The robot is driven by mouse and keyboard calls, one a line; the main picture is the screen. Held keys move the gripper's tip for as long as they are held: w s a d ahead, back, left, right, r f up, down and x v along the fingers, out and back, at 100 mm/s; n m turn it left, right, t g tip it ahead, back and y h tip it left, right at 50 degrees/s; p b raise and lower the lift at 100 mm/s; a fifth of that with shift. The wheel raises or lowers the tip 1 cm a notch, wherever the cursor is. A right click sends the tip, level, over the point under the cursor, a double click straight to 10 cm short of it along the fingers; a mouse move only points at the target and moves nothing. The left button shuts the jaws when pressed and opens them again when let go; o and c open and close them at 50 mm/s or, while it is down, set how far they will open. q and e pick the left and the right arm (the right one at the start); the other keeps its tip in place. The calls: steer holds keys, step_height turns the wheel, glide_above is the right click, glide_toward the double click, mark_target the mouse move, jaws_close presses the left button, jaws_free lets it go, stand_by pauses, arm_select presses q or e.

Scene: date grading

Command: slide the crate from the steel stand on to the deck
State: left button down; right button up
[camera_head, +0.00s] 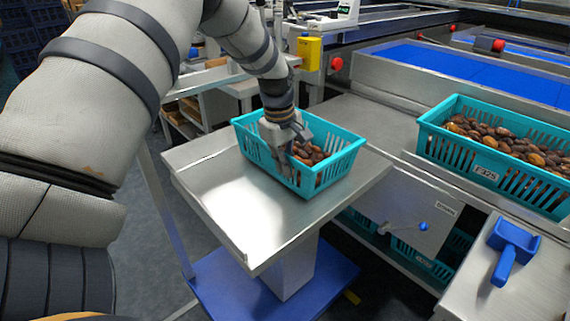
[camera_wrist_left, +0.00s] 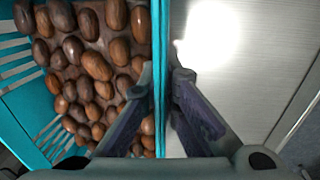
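A turquoise slatted crate (camera_head: 325,176) with brown dates in it stands on the steel stand (camera_head: 215,195), toward its far side. The steel deck (camera_head: 372,124) lies just beyond the stand's far right edge. My left gripper (camera_head: 288,168) reaches down over the crate's near left wall. In the left wrist view, my left gripper (camera_wrist_left: 164,72) has one finger inside the crate (camera_wrist_left: 160,25) and one outside. The contact is small and partly hidden in the head view. My right gripper is not in view.
A second turquoise crate of dates (camera_head: 485,172) stands on the deck at the right. A blue scoop (camera_head: 512,250) lies on a steel surface at the lower right. The deck left of the second crate is clear. A yellow box (camera_head: 309,52) and red button (camera_head: 336,63) are behind.

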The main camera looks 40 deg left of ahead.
arm_select(q)
steer(key=shift+w+r, duration=0.15)
steer(key=c, duration=1.7)
jaws_free()
steer(key=r, duration=0.4)
steer(key=s+r, duration=0.1)
steer(key=r, duration=0.6)
steer(key=shift+s+r, duration=0.3)
steer(key=shift+r, duration=0.1)
